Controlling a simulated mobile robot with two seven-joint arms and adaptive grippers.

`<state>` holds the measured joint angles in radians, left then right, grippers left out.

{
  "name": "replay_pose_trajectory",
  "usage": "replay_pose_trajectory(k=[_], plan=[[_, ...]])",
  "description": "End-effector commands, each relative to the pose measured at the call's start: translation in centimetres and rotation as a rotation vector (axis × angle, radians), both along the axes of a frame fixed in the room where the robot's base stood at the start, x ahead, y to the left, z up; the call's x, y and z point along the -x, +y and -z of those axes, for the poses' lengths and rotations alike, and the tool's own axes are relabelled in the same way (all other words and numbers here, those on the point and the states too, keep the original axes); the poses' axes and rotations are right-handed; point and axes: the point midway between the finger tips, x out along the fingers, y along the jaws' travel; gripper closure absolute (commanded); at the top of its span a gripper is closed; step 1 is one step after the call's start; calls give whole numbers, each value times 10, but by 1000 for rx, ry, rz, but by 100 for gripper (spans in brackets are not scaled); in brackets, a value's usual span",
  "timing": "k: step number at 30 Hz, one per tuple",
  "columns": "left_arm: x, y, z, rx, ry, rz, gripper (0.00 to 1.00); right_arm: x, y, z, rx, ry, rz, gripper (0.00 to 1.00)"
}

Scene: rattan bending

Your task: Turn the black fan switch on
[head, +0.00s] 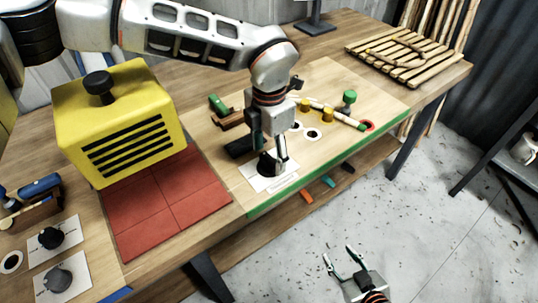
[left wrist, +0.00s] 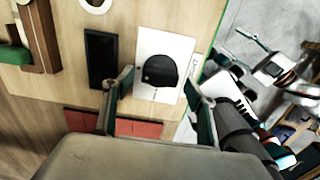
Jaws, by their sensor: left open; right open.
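A black knob switch (head: 268,165) sits on a white labelled plate (head: 287,183) near the table's front edge. In the left wrist view, the knob (left wrist: 160,70) lies between the fingertips, on its white plate (left wrist: 148,42). My left gripper (head: 269,152) is open and points down just above the knob. Its fingers stand either side of the knob; I cannot tell whether they touch it. My right gripper (head: 338,255) is open and empty, low in front of the table, over the floor.
A yellow slotted box (head: 115,120) stands behind red tiles (head: 165,205). Another black knob (head: 50,238) and a grey knob (head: 58,278) are at lower left. A black flat block (head: 240,147) lies beside the left gripper. Pegs and a slatted rack (head: 400,60) are to the right.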

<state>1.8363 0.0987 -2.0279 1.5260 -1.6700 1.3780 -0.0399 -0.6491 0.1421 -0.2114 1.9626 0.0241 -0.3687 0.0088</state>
Motion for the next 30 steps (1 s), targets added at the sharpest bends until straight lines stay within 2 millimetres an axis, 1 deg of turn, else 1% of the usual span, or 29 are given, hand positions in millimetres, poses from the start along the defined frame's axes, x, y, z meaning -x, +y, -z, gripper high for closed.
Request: replay_pose_trajectory(k=[1,9,12,15,18,21,30], plan=[[-1,0,-9,1,-3,0,43,0,0,0,-1,0,1,57],[-1,0,-64,1,-3,0,43,0,1,0,-2,0,0,57],[0,0,-82,1,-2,-1,43,0,1,0,-3,0,1,57],[0,0,-95,0,-1,-1,43,0,1,0,-3,0,1,57],[0,0,-104,1,-1,-2,43,0,1,0,-3,0,1,57],[0,0,-108,0,1,-1,43,0,1,0,-3,0,1,57],[0,0,-108,0,1,-1,43,0,1,0,-4,-1,1,57]])
